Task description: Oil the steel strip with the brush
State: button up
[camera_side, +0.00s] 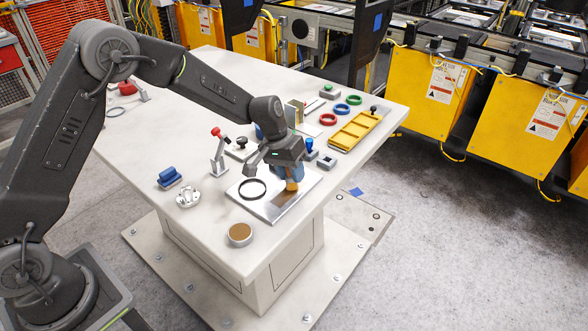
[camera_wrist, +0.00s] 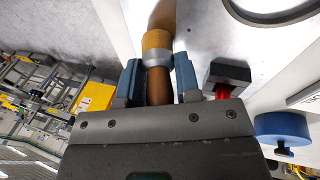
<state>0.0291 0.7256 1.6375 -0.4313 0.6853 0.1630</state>
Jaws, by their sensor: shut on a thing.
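My gripper (camera_side: 288,172) is shut on the brush, with its blue fingers on either side of the brown handle (camera_wrist: 159,86). The brush's yellow-orange bristles (camera_side: 292,186) point down at the steel strip (camera_side: 268,211), a bright flat plate near the table's front edge. In the wrist view the bristles (camera_wrist: 157,42) and silver ferrule stick out past the fingers. A brownish streak shows on the steel by the bristles; I cannot tell if it is oil or reflection. Whether the bristles touch is unclear. A round tin with a brown top (camera_side: 240,231) stands at the front left.
A black ring (camera_side: 253,181) lies on the plate's left part. A red-knobbed lever clamp (camera_side: 219,160), a blue-handled piece (camera_side: 170,178) and a metal part (camera_side: 188,197) stand to the left. A yellow tray (camera_side: 355,132) and coloured rings lie behind to the right.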

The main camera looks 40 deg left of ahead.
jog(key=shift+s, duration=3.05)
notch_tip(320, 180, up, 6)
notch_tip(320, 180, up, 3)
jog(key=shift+f, duration=0.15)
dwell(0.4)
jog(key=shift+f, duration=3.6)
